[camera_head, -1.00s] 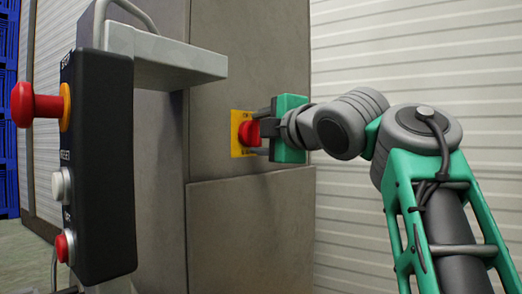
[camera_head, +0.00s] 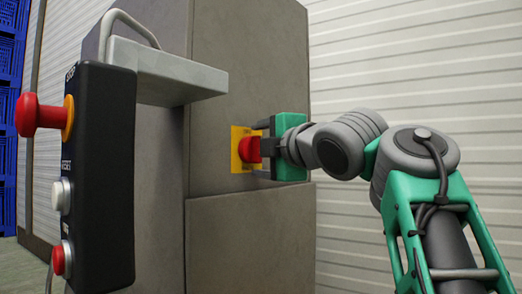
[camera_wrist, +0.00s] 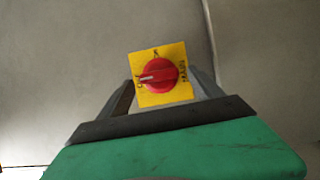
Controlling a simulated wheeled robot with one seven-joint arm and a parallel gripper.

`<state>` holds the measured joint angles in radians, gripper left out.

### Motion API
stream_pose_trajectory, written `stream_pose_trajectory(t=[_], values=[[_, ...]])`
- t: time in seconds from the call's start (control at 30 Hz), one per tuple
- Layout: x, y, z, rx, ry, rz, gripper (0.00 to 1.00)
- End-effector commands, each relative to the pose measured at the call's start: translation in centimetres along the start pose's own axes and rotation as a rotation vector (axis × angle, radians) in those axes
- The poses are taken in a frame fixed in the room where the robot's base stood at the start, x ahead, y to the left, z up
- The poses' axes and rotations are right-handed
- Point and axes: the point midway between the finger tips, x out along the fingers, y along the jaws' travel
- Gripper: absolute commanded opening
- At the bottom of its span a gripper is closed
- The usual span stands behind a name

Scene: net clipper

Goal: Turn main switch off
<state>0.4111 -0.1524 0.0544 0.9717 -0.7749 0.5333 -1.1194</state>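The main switch is a red rotary knob (camera_head: 249,150) on a yellow plate (camera_head: 236,164), on the grey machine cabinet. In the wrist view the knob (camera_wrist: 158,75) has a pale pointer mark aimed left, slightly downward. The lettering on the plate (camera_wrist: 181,93) is too small to read surely. My gripper (camera_head: 260,149) faces the plate from the right in the head view. Its fingers are apart, one on each side of the knob. In the wrist view gaps show between the fingers and the knob, so my gripper (camera_wrist: 161,82) looks open, not clamped.
A black control box (camera_head: 105,170) with a red mushroom button (camera_head: 28,114), a white button (camera_head: 60,195) and a red button (camera_head: 60,259) stands at the left. Blue crates (camera_head: 8,130) are at the far left.

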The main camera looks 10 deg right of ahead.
Motion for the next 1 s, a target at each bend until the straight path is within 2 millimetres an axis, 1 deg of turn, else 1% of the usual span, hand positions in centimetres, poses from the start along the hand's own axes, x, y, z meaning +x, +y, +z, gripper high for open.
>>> stream_pose_trajectory(t=[0.27,0.37,0.5,0.6,0.7,0.8,1.0], values=[[-0.3,0.1,0.0,-0.001,-0.001,0.001,0.76],[-1.6,0.2,0.1,-0.002,-0.005,0.002,0.76],[-4.3,0.3,0.3,-0.003,-0.009,0.004,0.76],[-6.0,0.2,0.2,-0.002,-0.008,0.002,0.76],[-7.1,0.2,0.2,-0.002,-0.007,0.002,0.76],[-7.7,0.1,0.1,0.000,-0.003,0.001,0.76],[-7.8,0.0,0.0,0.000,0.001,0.000,0.76]])
